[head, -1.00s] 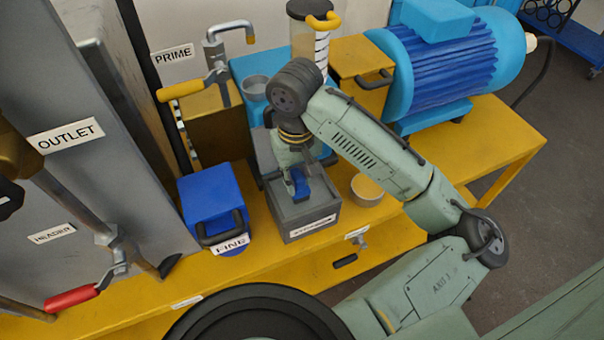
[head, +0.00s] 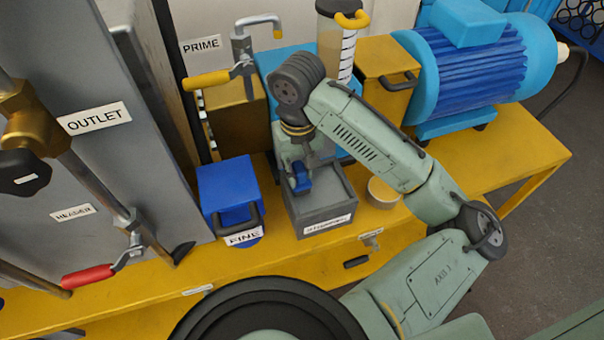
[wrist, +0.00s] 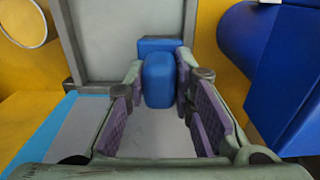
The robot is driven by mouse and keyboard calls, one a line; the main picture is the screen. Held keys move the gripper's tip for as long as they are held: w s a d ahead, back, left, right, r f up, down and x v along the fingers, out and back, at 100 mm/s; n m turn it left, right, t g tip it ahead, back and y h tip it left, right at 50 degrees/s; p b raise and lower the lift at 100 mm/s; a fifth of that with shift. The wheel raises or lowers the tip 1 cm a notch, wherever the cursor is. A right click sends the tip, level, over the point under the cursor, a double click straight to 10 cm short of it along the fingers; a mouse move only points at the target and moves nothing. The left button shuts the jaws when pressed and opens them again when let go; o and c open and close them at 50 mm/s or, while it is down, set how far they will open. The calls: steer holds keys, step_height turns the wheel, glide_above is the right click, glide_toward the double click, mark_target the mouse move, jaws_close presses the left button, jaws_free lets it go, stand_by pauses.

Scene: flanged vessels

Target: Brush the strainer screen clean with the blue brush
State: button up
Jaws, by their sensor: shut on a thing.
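My gripper (head: 299,165) points down at the left part of an open grey box (head: 321,213) with a white label too small to read surely. It is shut on the blue brush (head: 301,182), whose block (wrist: 159,79) sits between the purple-padded fingers (wrist: 160,88) in the wrist view. The brush is near the box's left wall in the head view. I cannot tell whether its underside touches anything. No strainer screen can be made out clearly; my gripper and the brush cover part of the box.
A blue container marked FINE (head: 229,187) stands close left of the box. A small round tin (head: 383,193) stands to its right. Behind are a yellow-handled lever (head: 207,80), a clear cylinder (head: 338,45) and a blue motor (head: 470,65). The yellow bench (head: 480,165) is clear at right.

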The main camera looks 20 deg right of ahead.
steer(key=shift+w+f, duration=0.1)
steer(key=shift+w, duration=0.05)
steer(key=shift+d, duration=1.85)
steer(key=shift+w+d, duration=0.15)
steer(key=shift+d, duration=1.7)
steer(key=shift+a, duration=1.9)
steer(key=shift+s+a+f, duration=0.1)
steer(key=shift+s+a, duration=0.1)
steer(key=shift+a, duration=1.7)
